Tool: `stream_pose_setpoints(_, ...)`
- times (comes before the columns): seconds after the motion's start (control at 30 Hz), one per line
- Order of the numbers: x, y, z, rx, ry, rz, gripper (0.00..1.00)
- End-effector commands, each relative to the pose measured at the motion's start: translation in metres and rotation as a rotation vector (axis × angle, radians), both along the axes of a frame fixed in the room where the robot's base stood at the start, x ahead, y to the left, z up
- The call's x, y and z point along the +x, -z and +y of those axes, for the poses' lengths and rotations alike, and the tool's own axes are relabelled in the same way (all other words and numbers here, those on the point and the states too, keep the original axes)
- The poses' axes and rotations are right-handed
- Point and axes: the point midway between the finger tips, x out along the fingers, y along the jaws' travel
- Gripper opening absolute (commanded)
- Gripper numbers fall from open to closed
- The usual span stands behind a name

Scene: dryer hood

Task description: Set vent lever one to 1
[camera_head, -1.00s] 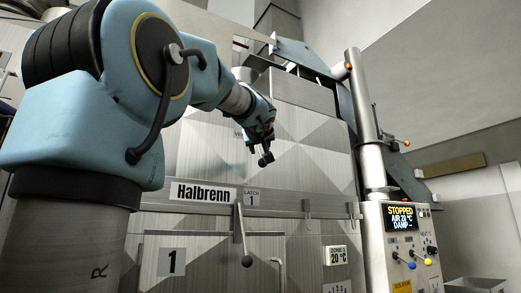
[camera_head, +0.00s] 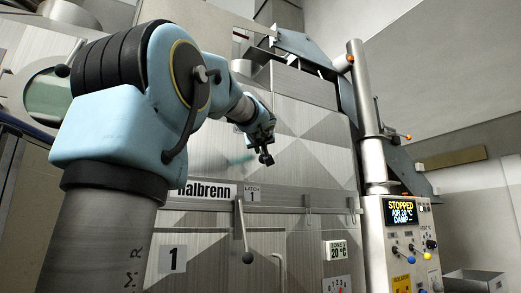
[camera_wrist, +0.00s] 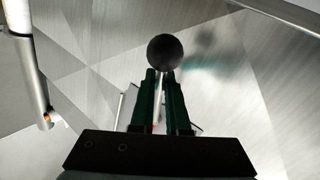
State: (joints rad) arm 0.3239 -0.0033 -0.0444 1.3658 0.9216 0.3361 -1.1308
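The vent lever shows mainly as a black ball knob (camera_head: 266,159) at the end of my gripper (camera_head: 261,143), in front of the large steel panel. In the wrist view the knob (camera_wrist: 165,52) sits just past the fingertips of my gripper (camera_wrist: 163,76). The two dark fingers are close together, with a gap narrower than the knob. They appear shut on the lever's thin rod beside the knob; the rod itself is mostly hidden. The lever's scale and its setting cannot be read in either view.
A latch lever (camera_head: 243,235) hangs below the LATCH 1 label (camera_head: 252,194). A control box (camera_head: 403,235) at the right reads STOPPED. A vertical steel post (camera_head: 374,150) stands above it.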

Motion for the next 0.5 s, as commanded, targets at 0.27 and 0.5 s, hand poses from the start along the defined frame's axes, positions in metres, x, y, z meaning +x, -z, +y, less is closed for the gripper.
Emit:
stream_pose_setpoints(0.27,-0.0001,0.0000,0.0000,0.000,0.000,0.000,0.00)
stream_pose_setpoints(0.5,-0.0002,0.0000,0.0000,0.000,0.000,0.000,0.00)
